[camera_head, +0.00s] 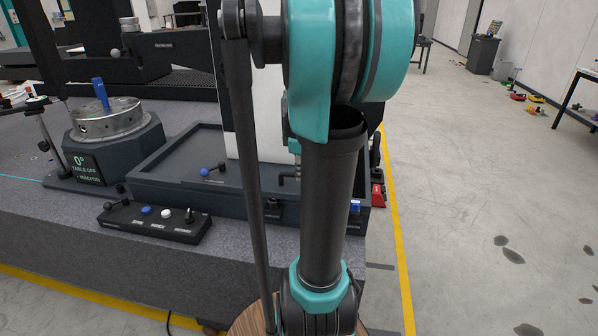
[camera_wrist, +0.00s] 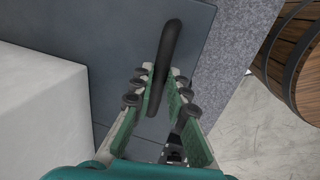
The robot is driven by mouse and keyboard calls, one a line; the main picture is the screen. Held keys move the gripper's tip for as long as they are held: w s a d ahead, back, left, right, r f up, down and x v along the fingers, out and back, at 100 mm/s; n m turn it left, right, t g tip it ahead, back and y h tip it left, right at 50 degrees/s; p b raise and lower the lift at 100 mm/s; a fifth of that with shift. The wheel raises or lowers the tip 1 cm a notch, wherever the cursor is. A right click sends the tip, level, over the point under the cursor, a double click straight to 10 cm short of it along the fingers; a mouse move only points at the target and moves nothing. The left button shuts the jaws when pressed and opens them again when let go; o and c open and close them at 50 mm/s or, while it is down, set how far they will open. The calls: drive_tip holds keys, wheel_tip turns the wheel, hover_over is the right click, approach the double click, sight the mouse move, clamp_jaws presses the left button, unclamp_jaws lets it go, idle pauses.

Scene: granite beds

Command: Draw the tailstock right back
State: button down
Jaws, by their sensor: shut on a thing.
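In the wrist view my gripper (camera_wrist: 160,90) has its green-padded fingers closed in on a black curved handle (camera_wrist: 170,45). The handle rises from a dark grey plate (camera_wrist: 85,22). A large pale block (camera_wrist: 40,100) stands to the left of the fingers. In the head view my arm hides most of the gripper and the work there. The tall white block (camera_head: 262,130) shows left of my arm, on a dark rimmed base (camera_head: 165,180). I cannot tell which part is the tailstock.
The granite bed (camera_head: 275,245) carries a round table (camera_head: 105,120) with a blue pin and a control box (camera_head: 155,220) at the left. A wooden barrel (camera_wrist: 290,55) stands beside the bed. The floor to the right (camera_head: 460,200) is open past a yellow line.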

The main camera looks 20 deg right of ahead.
drive_tip(key=c, duration=1.5)
unclamp_jaws()
drive_tip(key=shift+s+d, duration=0.2)
drive_tip(key=shift+r, duration=0.1)
drive_tip(key=r, duration=0.4)
drive_tip(key=s+a+r, duration=0.1)
drive_tip(key=r, duration=0.6)
drive_tip(key=shift+s+a+r, duration=0.2)
drive_tip(key=shift+s+r, duration=0.1)
drive_tip(key=shift+s, duration=0.1)
